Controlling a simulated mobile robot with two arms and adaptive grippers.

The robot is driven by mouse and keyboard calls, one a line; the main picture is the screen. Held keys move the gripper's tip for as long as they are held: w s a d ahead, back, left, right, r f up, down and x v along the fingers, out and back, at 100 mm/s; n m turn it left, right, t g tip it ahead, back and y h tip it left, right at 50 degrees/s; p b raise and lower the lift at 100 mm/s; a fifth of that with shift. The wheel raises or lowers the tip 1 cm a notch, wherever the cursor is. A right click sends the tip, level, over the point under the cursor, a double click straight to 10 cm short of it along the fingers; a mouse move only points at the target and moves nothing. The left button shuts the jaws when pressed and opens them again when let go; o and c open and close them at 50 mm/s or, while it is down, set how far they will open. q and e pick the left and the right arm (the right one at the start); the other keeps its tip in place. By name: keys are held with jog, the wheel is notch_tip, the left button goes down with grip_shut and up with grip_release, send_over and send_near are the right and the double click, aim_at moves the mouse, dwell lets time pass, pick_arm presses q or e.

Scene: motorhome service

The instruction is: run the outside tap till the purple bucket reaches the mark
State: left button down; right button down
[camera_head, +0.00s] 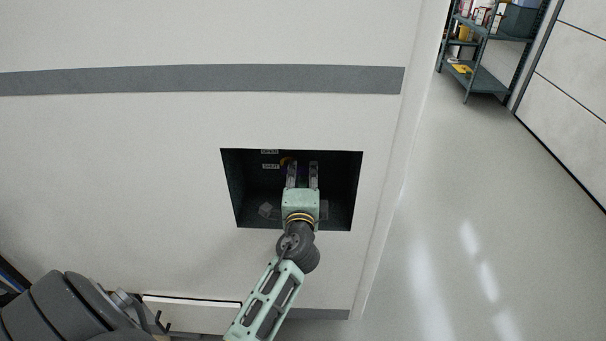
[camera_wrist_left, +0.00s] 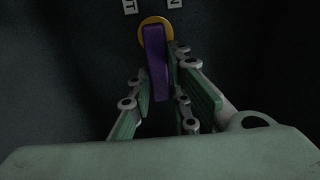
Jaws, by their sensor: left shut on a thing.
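My left gripper (camera_head: 302,172) reaches into a dark square recess in the white motorhome wall. In the left wrist view the left gripper (camera_wrist_left: 162,100) is shut on a purple lever (camera_wrist_left: 156,60), with its pads on either side. The lever sits on a round yellow-orange base (camera_wrist_left: 146,24) on the recess's back wall. In the head view, small labels stand beside it: one above (camera_head: 270,151) and one reading SHUT (camera_head: 271,166). The gripper hides most of the lever there. I see no purple bucket, mark or water. My right gripper is not in view.
The grey floor (camera_head: 440,230) to the right is clear, with a loaded shelf rack (camera_head: 484,72) at the back.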

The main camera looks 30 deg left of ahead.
pick_arm(q)
jog(key=shift+f, duration=0.1)
jog(key=shift+n, duration=0.4)
jog(key=shift+r+n+b, duration=0.2)
jog(key=shift+n+b, duration=0.3)
jog(key=shift+b, duration=0.05)
jog(key=shift+s+r+n+b, duration=0.1)
jog(key=shift+r+n+b, duration=0.15)
jog(key=shift+n, duration=0.35)
jog(key=shift+r+n+b, duration=0.15)
jog(key=shift+n+b, duration=0.05)
jog(key=shift+n, duration=0.4)
jog(key=shift+s+a+r+n+b, duration=0.1)
jog(key=shift+a+r+n+b, duration=0.2)
jog(key=shift+n, duration=0.65)
jog(key=shift+s+a+r+n+b, duration=0.1)
jog(key=shift+r+n, duration=0.25)
jog(key=shift+n, duration=0.6)
jog(key=c, duration=1.9)
grip_release()
jog(key=shift+o, duration=1.3)
jog(key=shift+r, duration=0.15)
